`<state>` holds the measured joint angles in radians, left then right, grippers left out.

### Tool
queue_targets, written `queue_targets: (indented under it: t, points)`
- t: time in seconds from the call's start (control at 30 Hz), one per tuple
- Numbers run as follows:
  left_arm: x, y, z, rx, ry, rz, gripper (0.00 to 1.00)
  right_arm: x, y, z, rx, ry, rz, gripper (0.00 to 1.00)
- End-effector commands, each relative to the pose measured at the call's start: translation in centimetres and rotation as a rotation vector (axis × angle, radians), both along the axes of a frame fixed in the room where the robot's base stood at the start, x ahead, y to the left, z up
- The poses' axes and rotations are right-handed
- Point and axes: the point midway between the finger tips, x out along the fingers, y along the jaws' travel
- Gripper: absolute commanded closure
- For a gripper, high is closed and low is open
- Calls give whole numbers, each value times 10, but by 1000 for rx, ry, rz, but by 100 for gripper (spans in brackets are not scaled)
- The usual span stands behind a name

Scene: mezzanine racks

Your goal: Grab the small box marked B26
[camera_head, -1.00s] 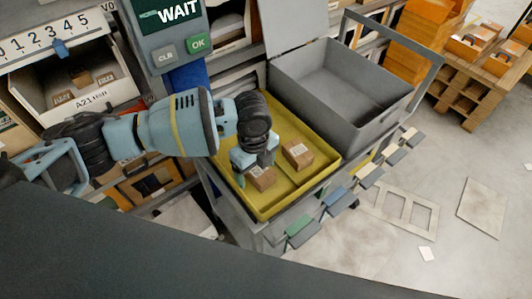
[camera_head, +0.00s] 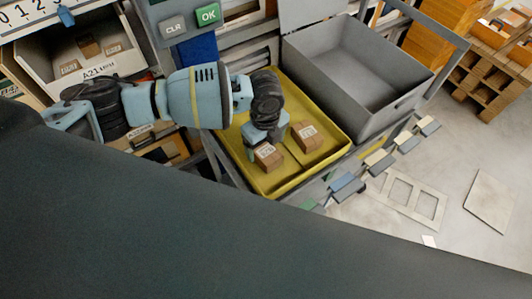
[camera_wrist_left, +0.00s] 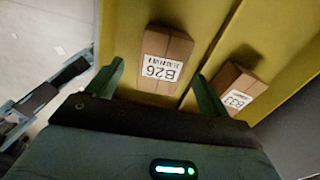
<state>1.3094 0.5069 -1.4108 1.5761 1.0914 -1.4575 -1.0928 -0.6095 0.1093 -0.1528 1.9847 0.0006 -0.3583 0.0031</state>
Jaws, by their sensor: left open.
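The small box marked B26 (camera_wrist_left: 163,60) is a brown carton with a white label. It lies in a yellow tray (camera_wrist_left: 120,22), and in the head view it is the nearer box (camera_head: 268,157). My left gripper (camera_head: 262,142) is open just above and beside it, holding nothing. In the left wrist view the open fingers (camera_wrist_left: 160,88) reach toward the box's near end, one to each side, with a gap between fingers and box. A similar box marked B33 (camera_wrist_left: 235,86) lies to the right, outside the fingers, across a tray divider. My right gripper is not in view.
A grey open bin (camera_head: 350,75) stands right behind the yellow tray (camera_head: 335,142). A rack bin labelled A21 (camera_head: 98,70) holds small boxes at the left. A panel with OK and CLR keys (camera_head: 190,20) stands above my arm. Coloured tags line the near edge.

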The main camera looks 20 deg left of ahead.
Motion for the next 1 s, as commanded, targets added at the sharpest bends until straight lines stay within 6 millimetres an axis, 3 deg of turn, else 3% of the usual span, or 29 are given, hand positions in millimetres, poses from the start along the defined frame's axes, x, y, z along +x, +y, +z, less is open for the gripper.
queue_targets:
  t: [0.23, 0.57, 0.93, 1.0]
  points:
    - [1, 0, -34, 2, 3, 0, 20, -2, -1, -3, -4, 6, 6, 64]
    - [2, 0, -40, 1, 1, 0, 20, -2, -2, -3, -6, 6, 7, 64]
    - [1, 0, -39, 1, 1, 0, 68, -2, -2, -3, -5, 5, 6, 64]
    - [2, 0, -39, 1, 1, 0, 70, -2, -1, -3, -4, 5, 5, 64]
